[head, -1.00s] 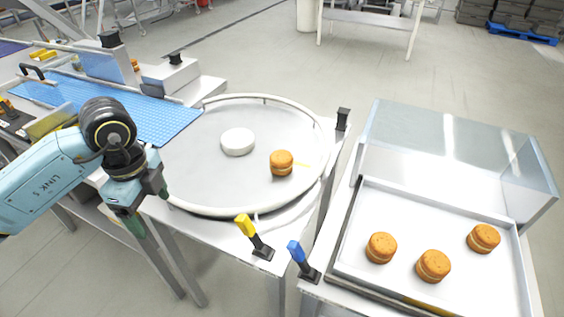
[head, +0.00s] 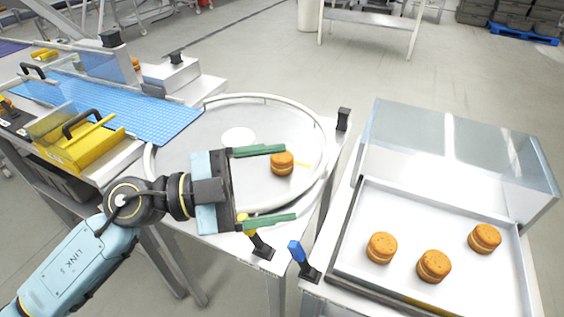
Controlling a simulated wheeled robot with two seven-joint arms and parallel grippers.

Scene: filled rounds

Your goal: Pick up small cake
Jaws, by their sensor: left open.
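A small round orange-brown cake (head: 282,163) with a pale filling sits on the round grey turntable (head: 215,125), right of its centre. My left gripper (head: 280,184) is open, its two green fingers pointing right over the front of the turntable. The cake is near the tip of the upper finger; I cannot tell whether they touch. Three similar cakes, one at the left (head: 382,248), one in the middle (head: 434,266) and one at the right (head: 485,239), sit in the metal tray (head: 447,205). My right gripper is not in view.
A raised rim (head: 322,140) runs round the turntable. Yellow (head: 246,226) and blue (head: 296,250) handled posts stand at the front. A clear cover (head: 450,140) stands behind the tray. A blue conveyor (head: 150,115) and yellow machine part (head: 80,145) lie left.

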